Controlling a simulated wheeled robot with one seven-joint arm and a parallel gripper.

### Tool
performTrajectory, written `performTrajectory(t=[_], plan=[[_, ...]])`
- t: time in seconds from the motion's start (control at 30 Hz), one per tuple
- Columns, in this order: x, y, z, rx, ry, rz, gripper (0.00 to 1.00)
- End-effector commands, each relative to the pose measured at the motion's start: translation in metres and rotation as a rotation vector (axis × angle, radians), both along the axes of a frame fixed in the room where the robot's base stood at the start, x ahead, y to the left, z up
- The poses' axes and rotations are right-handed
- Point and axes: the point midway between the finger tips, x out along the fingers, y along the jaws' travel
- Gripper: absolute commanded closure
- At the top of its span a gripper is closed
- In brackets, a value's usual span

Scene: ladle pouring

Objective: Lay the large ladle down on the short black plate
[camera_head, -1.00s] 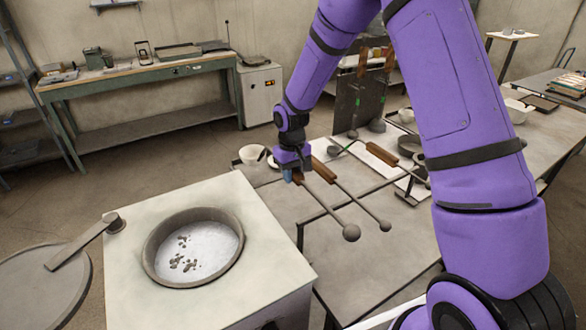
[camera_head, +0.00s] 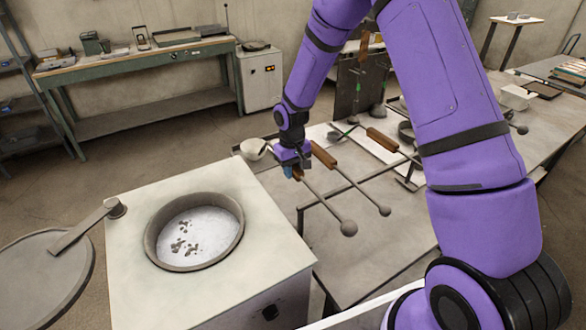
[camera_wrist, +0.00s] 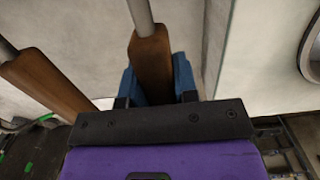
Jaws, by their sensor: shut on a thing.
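My gripper (camera_head: 293,165) is shut on the brown wooden handle of a long tool, whose handle also shows between the blue fingers in the wrist view (camera_wrist: 152,65). Its thin metal rod (camera_head: 322,203) runs down and right to a round grey end (camera_head: 348,228). I cannot tell from its shape whether this is the large ladle. A similar tool (camera_head: 354,183) lies alongside, to its right, and its handle shows at left in the wrist view (camera_wrist: 45,83). I cannot make out with certainty which thing is the short black plate.
The furnace block (camera_head: 270,260) with its round opening (camera_head: 193,232) stands left of the held tool. A pale bowl (camera_head: 254,149) is just behind my gripper. Another brown handle (camera_head: 382,139) and an upright dark panel (camera_head: 347,90) are farther back. The near tabletop (camera_head: 370,250) looks clear.

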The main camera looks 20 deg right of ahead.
Motion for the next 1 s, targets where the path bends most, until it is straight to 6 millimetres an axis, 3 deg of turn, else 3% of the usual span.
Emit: performTrajectory(t=[0.73,0.77,0.8,0.9,1.0], plan=[[0.0007,0.0001,-0.0041,0.000,-0.002,0.000,1.00],[0.0008,0.0002,-0.0042,0.000,-0.002,0.000,0.70],[0.0008,0.0001,-0.0041,0.000,-0.002,0.000,0.61],[0.0006,0.0000,-0.0042,0.000,-0.002,0.000,0.43],[0.0004,0.0000,-0.0044,0.000,-0.001,0.000,0.43]])
